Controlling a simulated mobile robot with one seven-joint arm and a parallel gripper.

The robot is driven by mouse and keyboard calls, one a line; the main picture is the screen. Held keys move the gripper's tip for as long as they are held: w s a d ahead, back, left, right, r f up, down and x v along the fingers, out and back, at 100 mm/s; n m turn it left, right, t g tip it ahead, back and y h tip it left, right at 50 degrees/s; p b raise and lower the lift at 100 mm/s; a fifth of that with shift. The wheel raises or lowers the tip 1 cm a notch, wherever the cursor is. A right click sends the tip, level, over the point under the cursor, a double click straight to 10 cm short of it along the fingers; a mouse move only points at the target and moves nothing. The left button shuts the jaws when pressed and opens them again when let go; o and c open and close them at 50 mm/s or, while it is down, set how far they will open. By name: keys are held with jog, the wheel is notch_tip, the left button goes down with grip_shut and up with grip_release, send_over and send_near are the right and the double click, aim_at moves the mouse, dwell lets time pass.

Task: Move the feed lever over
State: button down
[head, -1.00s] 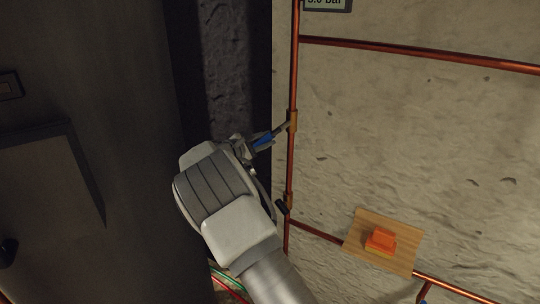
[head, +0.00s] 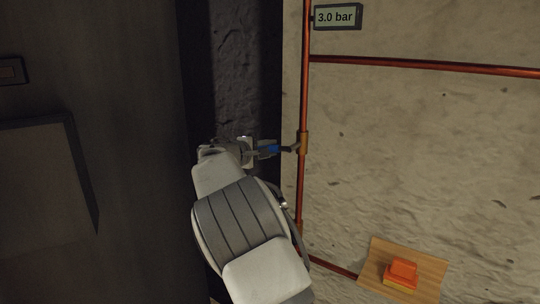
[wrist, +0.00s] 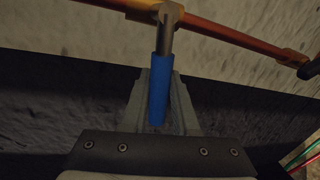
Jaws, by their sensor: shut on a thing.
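The feed lever has a blue grip (head: 268,149) and a short dark stem that joins a brass valve (head: 303,143) on the upright copper pipe. It points left from the pipe, about level, in the head view. My gripper (head: 257,150) is shut on the blue grip. In the wrist view the blue grip (wrist: 159,85) lies between my two fingers, and its stem runs up to the copper pipe (wrist: 215,27).
A gauge reading 3.0 bar (head: 338,17) is at the top of the pipe. Copper pipes (head: 420,66) run along the pale stone wall. An orange block (head: 401,272) sits on a wooden board (head: 433,272) at lower right. A dark panel (head: 90,150) stands at left.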

jog(key=shift+r, duration=0.1)
dwell(0.3)
jog(key=c, duration=0.7)
grip_release()
jog(key=shift+s+a, duration=0.1)
jog(key=v, duration=0.7)
jog(key=shift+s, duration=0.1)
